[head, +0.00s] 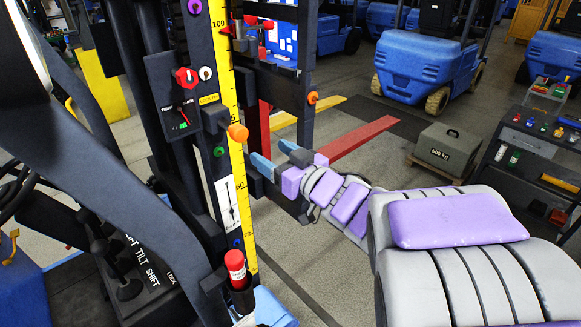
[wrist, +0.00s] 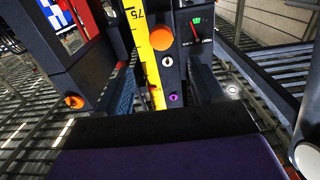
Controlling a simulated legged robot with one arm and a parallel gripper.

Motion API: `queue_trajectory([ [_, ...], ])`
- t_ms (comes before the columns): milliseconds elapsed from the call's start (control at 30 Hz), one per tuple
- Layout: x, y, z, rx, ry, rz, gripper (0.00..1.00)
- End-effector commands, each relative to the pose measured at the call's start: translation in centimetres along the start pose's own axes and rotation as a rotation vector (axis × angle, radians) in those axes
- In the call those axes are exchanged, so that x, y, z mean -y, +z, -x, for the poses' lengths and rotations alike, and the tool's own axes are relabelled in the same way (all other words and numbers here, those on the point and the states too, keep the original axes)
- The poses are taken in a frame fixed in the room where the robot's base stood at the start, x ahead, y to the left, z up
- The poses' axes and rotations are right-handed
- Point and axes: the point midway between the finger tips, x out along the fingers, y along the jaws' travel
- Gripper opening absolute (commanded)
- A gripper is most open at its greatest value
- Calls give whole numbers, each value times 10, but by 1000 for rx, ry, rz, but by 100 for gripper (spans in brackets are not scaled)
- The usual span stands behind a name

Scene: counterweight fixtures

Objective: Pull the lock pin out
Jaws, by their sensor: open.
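An orange round knob (head: 238,132), which looks like the lock pin's head, sticks out of the dark mast beside the yellow scale. It also shows in the wrist view (wrist: 164,38), above a small white keyhole-like mark. I cannot tell how deep its pin sits. My gripper (head: 276,157) is open and empty, its blue fingers apart, to the right of the mast and a little lower than the knob. In the wrist view my gripper's fingers (wrist: 163,72) stand left and right, with the mast face and scale showing between them. The knob appears beyond the fingertips, untouched.
A dial panel with a red knob (head: 186,77) is on the mast. A second orange knob (head: 312,97) is on the rear post. A red-capped bottle (head: 235,266) sits low on the mast. A grey weight (head: 447,146) and blue forklift (head: 425,70) stand behind.

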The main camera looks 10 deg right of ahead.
Motion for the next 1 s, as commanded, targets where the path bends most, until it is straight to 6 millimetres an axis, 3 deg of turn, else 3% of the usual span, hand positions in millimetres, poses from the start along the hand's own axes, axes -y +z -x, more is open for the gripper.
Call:
queue_trajectory([
  [200,-2,5,30,-2,4,2,68],
  [400,-1,4,45,-1,3,2,68],
  [867,-2,3,48,4,5,2,68],
  [1000,-17,14,50,37,82,23,68],
])
